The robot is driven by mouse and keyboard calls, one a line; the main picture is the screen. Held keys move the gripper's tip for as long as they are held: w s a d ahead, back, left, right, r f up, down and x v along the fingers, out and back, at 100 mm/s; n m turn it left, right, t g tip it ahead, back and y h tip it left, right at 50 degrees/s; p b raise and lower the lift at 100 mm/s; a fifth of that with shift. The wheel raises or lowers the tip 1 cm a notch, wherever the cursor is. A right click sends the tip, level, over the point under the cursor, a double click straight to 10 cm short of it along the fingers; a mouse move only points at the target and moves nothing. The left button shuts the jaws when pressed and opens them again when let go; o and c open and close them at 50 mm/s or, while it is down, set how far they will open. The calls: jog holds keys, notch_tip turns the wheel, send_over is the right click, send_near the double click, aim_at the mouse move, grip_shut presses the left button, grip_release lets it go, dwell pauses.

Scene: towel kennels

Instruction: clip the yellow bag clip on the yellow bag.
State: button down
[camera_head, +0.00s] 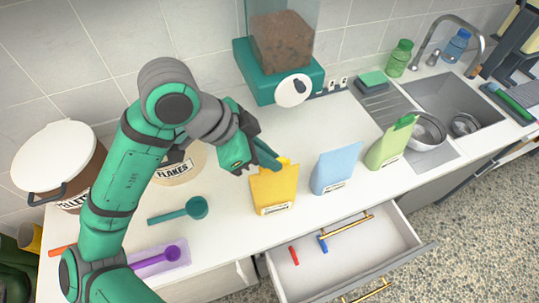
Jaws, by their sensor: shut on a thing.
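The yellow bag (273,188) stands upright on the white counter with a label low on its front. The yellow bag clip (285,161) is small and shows at the top right of the bag's upper edge. My gripper (279,164) reaches in from the upper left and is shut on the yellow clip, right at the bag's top. The clip is partly hidden by the fingers. I cannot tell whether it is around the bag's edge or just above it.
A blue bag (336,169) and a green bag (388,149) with a green clip (405,122) stand to the right. An open drawer (345,262) below holds a red clip (293,256) and a blue clip (322,244). A teal scoop (195,208) lies left. A teal dispenser (262,80) stands behind.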

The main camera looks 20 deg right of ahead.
aim_at(282, 159)
jog(key=shift+f, duration=0.9)
dwell(2.2)
jog(key=c, duration=1.3)
grip_release()
jog(key=shift+r, duration=2.5)
